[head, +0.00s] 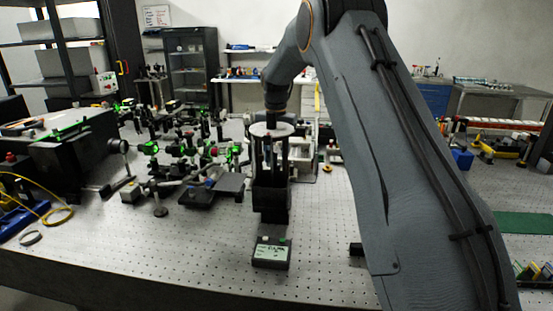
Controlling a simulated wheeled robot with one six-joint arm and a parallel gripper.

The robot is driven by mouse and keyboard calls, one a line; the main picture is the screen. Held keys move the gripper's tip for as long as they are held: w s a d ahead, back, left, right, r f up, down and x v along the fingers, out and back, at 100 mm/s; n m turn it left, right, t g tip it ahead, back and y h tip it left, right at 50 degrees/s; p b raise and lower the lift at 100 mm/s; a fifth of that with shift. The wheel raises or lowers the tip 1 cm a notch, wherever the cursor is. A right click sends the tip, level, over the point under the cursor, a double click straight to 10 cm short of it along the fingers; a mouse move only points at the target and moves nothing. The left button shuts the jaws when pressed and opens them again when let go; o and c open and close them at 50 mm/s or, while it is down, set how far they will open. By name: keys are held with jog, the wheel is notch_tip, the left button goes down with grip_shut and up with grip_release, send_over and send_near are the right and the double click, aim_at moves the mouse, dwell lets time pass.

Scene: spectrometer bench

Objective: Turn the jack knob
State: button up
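My gripper (271,215) hangs down from the wrist at the middle of the head view, above the perforated bench top (190,250). Its dark body hides what lies directly behind it. I cannot make out separate fingertips, so I cannot tell whether it is open or shut. No jack knob can be made out clearly. A low black plate-like piece (196,196) lies left of the gripper and could be part of the jack, but I cannot tell.
A small box with a pale display (271,252) stands just in front of the gripper. Crowded optics with green lights (180,150) fill the bench to the left. A large black instrument (75,155) stands at far left. The front of the bench is mostly clear.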

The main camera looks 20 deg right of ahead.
jog(key=shift+f, duration=1.05)
grip_shut()
jog(key=shift+m, duration=0.4)
jog(key=shift+m+b, duration=0.3)
jog(key=shift+m, duration=2.3)
grip_release()
